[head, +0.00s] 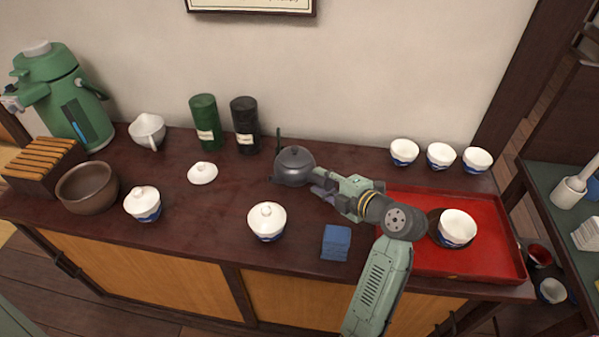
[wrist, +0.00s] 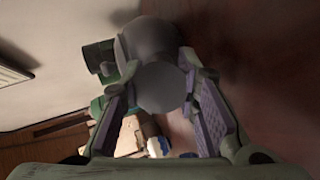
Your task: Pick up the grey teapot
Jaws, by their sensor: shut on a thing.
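The grey teapot (head: 294,168) is a dark, round, lidded pot at the back middle of the dark wooden counter. It looks upright, and I cannot tell whether its base touches the wood. My gripper (head: 322,186) comes in from the right and is shut on the teapot's near right side. In the wrist view the teapot (wrist: 150,45) sits between the two fingers of my gripper (wrist: 157,68), filling the gap. The exact contact spots are hidden.
A dark canister (head: 245,126) and a green canister (head: 206,124) stand behind left. A red tray (head: 495,255) with a cup is at right. White cups (head: 404,152) line the back right.

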